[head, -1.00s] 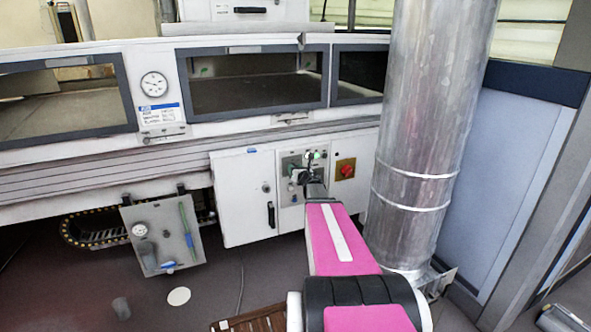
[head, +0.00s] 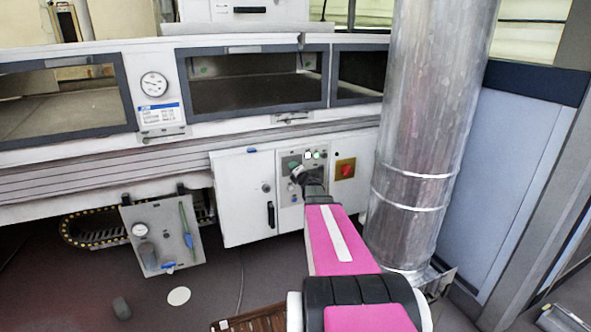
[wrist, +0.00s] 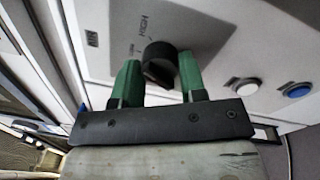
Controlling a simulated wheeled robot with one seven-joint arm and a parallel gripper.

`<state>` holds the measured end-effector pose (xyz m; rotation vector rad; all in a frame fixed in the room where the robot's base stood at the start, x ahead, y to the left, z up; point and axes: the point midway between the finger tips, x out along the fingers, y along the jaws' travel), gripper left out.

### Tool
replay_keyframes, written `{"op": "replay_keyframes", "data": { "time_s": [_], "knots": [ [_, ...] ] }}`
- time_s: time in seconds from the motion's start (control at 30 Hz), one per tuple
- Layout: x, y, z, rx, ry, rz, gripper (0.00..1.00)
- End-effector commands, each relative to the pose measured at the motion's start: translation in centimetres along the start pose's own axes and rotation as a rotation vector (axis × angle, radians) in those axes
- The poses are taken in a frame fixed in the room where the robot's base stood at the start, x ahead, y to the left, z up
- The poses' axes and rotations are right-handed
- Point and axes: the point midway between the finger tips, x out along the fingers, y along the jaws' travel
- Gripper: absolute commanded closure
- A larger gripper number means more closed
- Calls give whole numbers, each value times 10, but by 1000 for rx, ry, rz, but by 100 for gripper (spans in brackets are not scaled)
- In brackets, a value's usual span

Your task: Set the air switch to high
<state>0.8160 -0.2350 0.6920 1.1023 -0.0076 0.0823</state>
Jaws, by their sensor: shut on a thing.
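The air switch is a dark round knob (wrist: 158,58) on a pale panel in the wrist view. The word HIGH is printed on the panel just above it, with another small mark further left. My gripper (wrist: 160,66) has its two green fingers on either side of the knob, shut on it. Which way the knob points is hard to tell. In the head view my gripper (head: 299,174) is at the control panel (head: 290,196) of the white cabinet, and it hides the knob there.
A white button (wrist: 242,86) and a blue button (wrist: 297,90) sit right of the knob in the wrist view. A red switch on a yellow plate (head: 345,169) is right of the panel. A thick metal duct (head: 420,130) stands close on the right.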

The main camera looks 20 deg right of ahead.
Motion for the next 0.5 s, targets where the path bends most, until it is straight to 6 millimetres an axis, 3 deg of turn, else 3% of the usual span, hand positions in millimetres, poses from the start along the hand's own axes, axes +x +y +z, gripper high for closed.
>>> {"op": "replay_keyframes", "data": {
  "time_s": [0.5],
  "knots": [
    [0,5,-2,322,-12,13,85]
  ]
}}
